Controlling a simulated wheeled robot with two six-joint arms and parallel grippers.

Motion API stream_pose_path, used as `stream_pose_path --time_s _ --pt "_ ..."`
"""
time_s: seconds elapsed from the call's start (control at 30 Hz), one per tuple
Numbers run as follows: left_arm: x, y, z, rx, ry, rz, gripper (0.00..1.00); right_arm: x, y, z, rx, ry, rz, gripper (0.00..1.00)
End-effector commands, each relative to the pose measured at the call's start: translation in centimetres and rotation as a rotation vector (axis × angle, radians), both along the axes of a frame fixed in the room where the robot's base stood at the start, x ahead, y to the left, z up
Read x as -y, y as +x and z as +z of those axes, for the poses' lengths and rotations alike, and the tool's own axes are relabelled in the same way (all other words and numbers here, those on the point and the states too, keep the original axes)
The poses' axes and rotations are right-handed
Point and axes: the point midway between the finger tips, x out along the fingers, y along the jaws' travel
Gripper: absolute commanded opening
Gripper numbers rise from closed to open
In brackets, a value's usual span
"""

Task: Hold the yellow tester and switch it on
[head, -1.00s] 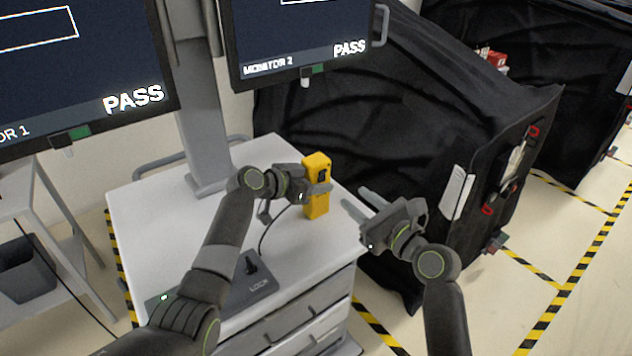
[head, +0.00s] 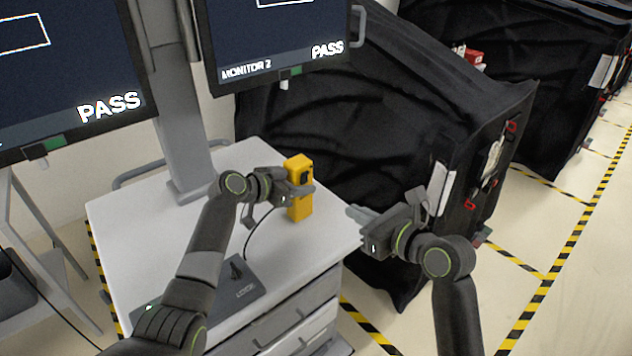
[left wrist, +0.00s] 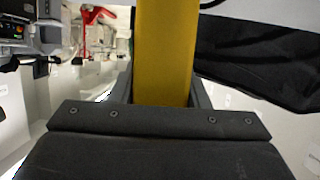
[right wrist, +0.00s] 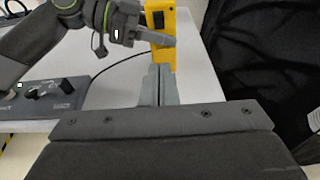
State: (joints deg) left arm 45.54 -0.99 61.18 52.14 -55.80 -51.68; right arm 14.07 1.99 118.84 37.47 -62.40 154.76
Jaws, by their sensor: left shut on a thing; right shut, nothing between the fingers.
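The yellow tester (head: 300,207) is upright over the right part of the white cart top in the head view. My left gripper (head: 303,190) is shut on it from the left. In the left wrist view the tester (left wrist: 166,55) fills the space between the fingers. In the right wrist view the tester (right wrist: 163,58) shows a dark patch near its top, and a left finger crosses its front. My right gripper (head: 352,212) is shut and empty, to the right of the tester and apart from it. Its closed fingers (right wrist: 160,82) point toward the tester. I cannot make out the switch's state.
The white cart top (head: 140,220) carries a grey control box (head: 240,285) with a dark knob and a cable. Two monitors reading PASS hang above; one is monitor 2 (head: 280,40). A black-covered cart (head: 400,130) stands close behind on the right.

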Motion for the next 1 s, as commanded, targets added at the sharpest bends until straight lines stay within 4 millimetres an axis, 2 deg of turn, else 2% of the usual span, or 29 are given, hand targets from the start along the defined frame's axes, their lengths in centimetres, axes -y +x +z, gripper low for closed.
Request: stream_pose_path --time_s 0.17,0.67,0.8,1.0 --pt "0.0 0.0 0.0 -0.001 0.0 0.0 0.13 -1.0 1.2 -0.3 0.0 0.004 0.001 0.0" --pt "0.0 0.0 0.0 -0.001 0.001 0.0 0.13 -5.7 7.8 -2.2 0.0 0.002 0.003 0.0" --pt "0.0 0.0 0.0 -0.001 0.001 0.0 0.13 -6.8 9.3 -1.0 0.004 0.0 0.002 0.0" --pt "0.0 0.0 0.0 -0.001 0.001 0.0 0.13 -7.6 10.4 -0.2 0.003 0.001 0.001 0.0"
